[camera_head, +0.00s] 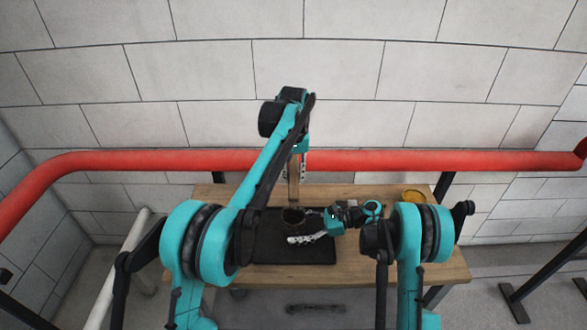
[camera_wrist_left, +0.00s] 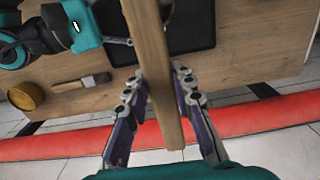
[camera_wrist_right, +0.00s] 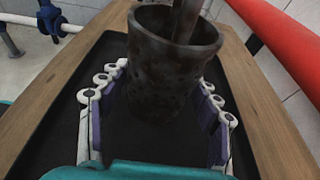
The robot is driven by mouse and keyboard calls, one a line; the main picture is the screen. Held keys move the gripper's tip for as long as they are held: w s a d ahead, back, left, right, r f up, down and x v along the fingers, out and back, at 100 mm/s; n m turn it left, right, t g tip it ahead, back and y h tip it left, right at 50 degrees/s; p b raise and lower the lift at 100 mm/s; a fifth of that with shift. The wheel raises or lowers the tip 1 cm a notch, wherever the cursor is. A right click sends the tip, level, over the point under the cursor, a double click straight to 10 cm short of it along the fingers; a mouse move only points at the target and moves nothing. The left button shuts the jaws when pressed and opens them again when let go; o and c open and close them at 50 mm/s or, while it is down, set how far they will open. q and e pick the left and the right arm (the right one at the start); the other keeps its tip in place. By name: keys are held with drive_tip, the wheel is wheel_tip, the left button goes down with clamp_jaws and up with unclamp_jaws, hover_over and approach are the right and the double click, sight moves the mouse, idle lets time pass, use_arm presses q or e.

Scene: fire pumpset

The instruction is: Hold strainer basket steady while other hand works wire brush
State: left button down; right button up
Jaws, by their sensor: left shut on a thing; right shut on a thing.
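The strainer basket (camera_wrist_right: 165,75), a dark round perforated cup, stands upright over the black tray in the right wrist view. It shows small in the head view (camera_head: 292,216). My right gripper (camera_wrist_right: 160,90) has its fingers around the basket's sides; in the head view it (camera_head: 312,226) comes from the right. My left gripper (camera_wrist_left: 155,85) is shut on the long wooden handle of the wire brush (camera_wrist_left: 151,45), above the basket. The brush stands nearly upright in the head view (camera_head: 293,185). Its lower part (camera_wrist_right: 187,18) reaches into the basket's mouth; its bristles are hidden.
The black tray (camera_head: 270,255) lies on the wooden table (camera_head: 380,265). A yellow round dish (camera_head: 413,196) and a flat paint brush (camera_wrist_left: 82,83) lie at the table's right side in the head view. A red pipe (camera_head: 400,160) runs behind the table, in front of the wall.

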use_arm(q)
drive_tip(key=shift+f, duration=0.8)
drive_tip(key=shift+s+f, duration=0.25)
drive_tip(key=shift+f, duration=0.8)
drive_tip(key=s, duration=0.4)
drive_tip(key=shift+r, duration=0.15)
drive_tip(key=shift+w, duration=2.35)
wheel_tip(320, 180, up, 4)
drive_tip(key=shift+s+f, duration=0.1)
drive_tip(key=shift+r, duration=2.3)
